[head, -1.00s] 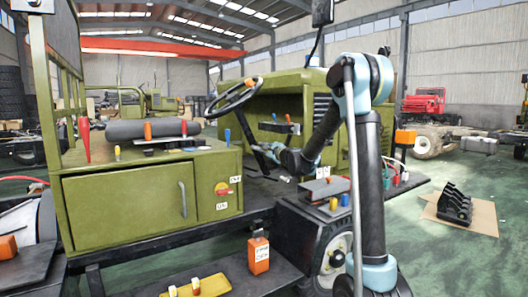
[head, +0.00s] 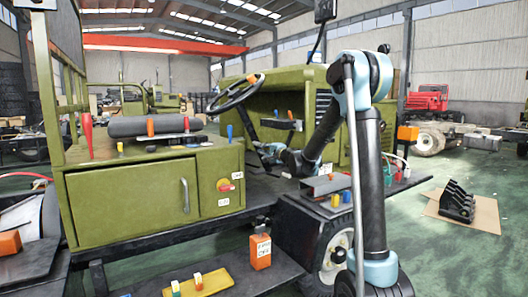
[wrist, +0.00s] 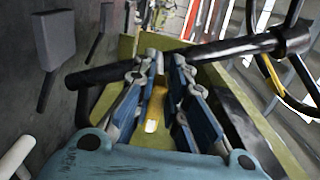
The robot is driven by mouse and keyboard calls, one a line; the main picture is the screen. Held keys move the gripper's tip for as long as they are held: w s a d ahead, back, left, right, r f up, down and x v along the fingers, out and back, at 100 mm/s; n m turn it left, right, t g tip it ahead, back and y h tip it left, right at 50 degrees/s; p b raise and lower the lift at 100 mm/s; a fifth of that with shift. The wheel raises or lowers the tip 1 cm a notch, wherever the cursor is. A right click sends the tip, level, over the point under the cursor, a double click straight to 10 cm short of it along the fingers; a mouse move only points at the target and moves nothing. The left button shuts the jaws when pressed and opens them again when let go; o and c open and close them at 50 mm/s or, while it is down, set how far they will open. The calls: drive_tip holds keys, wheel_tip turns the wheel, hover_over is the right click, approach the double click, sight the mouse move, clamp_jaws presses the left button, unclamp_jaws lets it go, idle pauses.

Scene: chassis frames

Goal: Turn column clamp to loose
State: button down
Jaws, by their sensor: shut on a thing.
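My gripper (wrist: 165,58) is closed in on a narrow yellow lever (wrist: 155,108), which shows between its fingers in the wrist view. I take this lever to be the column clamp's handle; its far end is hidden by the fingers. A black steering column (wrist: 255,46) runs across behind the fingertips. In the head view my gripper (head: 266,152) is small and dark, below the steering wheel (head: 233,94). The clamp cannot be made out there, and its loose or tight position cannot be read.
The green cabinet (head: 125,195) with a red switch (head: 225,185) stands left of my arm. An orange box (head: 260,251) and a yellow tray (head: 205,285) are on the low step. A black slotted part (head: 457,202) lies on cardboard at right. Green floor there is open.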

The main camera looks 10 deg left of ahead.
drive_tip(key=shift+f, duration=0.1)
idle(0.4)
drive_tip(key=c, duration=1.6)
unclamp_jaws()
drive_tip(key=v, duration=1.2)
drive_tip(key=shift+f, duration=0.1)
